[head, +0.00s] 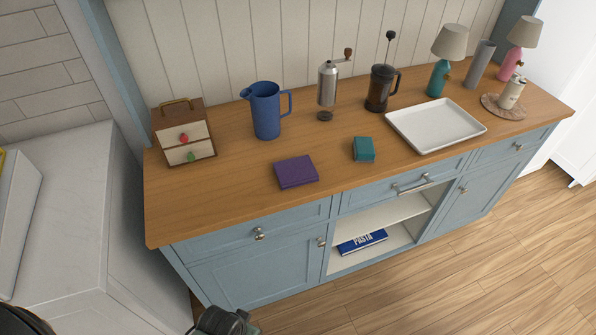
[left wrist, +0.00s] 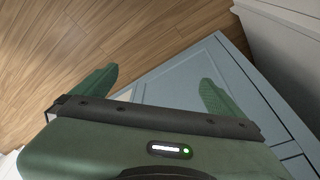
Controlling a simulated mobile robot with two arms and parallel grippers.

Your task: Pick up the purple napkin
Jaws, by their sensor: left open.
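The purple napkin (head: 296,172), a folded flat square, lies on the wooden counter top (head: 225,205) near its front edge, left of the teal block. My left gripper (left wrist: 155,92) is open and empty in the left wrist view, with its two green fingers apart above the floor and a blue cabinet front. In the head view only a dark green part of my left arm (head: 222,322) shows at the bottom edge, low in front of the cabinet and well below the napkin. The napkin is not in the left wrist view. My right gripper is not in view.
A blue pitcher (head: 266,110) stands behind the napkin, a teal block (head: 364,149) to its right and a small drawer box (head: 184,138) to its left. A grinder (head: 328,84), French press (head: 379,88) and white tray (head: 436,125) stand farther right. The counter's front left is clear.

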